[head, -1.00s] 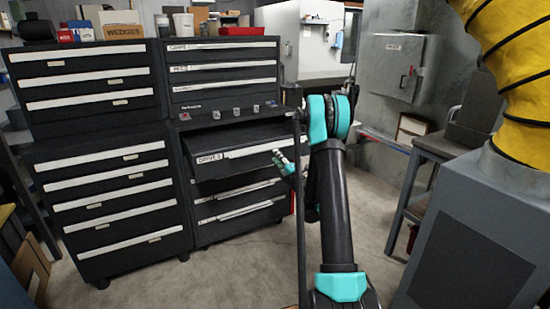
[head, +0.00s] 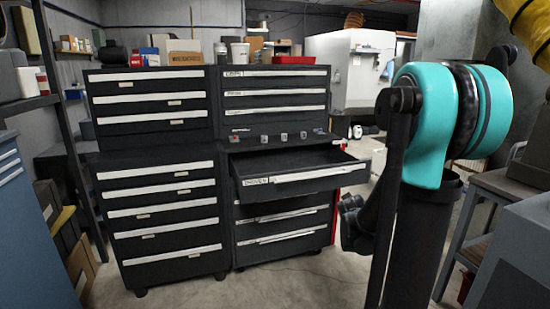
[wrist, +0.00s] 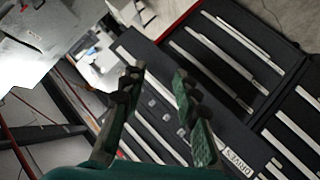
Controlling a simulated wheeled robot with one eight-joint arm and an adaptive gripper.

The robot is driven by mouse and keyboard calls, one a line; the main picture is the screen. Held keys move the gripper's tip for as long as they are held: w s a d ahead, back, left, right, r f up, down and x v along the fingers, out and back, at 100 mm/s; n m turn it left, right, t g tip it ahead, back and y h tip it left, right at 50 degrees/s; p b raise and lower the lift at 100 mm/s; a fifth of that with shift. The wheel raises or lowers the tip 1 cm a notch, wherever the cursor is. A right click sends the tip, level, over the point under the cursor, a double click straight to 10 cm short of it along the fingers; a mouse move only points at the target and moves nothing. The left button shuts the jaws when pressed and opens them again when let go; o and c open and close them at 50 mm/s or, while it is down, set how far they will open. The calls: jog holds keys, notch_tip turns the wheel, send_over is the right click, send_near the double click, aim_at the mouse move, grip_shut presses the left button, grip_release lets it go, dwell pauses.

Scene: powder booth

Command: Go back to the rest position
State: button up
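My gripper (wrist: 155,88) is open in the wrist view, with two dark green fingers apart and nothing between them. In the head view the gripper (head: 352,218) is small, dark and partly hidden behind my arm, just right of the tool cabinet. My arm (head: 440,125) is folded, with its teal joint large and high at the right. One drawer (head: 305,178) of the right-hand black cabinet stands pulled out, its label only partly readable. The gripper is apart from this drawer in the head view.
Two black cabinets (head: 160,165) stand side by side, with boxes and a red bin (head: 293,60) on top. A blue cabinet (head: 35,225) is at the left. A grey workbench (head: 505,190) stands at the right. The floor (head: 310,285) in front is clear.

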jog(key=s+a+f+m+g+y, duration=0.1)
jog(key=s+a+f+g, duration=0.1)
jog(key=s, duration=0.7)
jog(key=s+a+f+m+g+y, duration=0.1)
jog(key=s+a+f+g, duration=0.2)
jog(key=s+f, duration=0.3)
jog(key=s+a+f+m+g+y, duration=0.2)
jog(key=s+a+f+g, duration=0.1)
jog(key=s, duration=1)
jog(key=shift+s+a+f, duration=0.35)
jog(key=shift+a+f, duration=0.05)
jog(key=shift+a, duration=0.4)
jog(key=shift+o, duration=0.4)
jog(key=shift+w, duration=0.15)
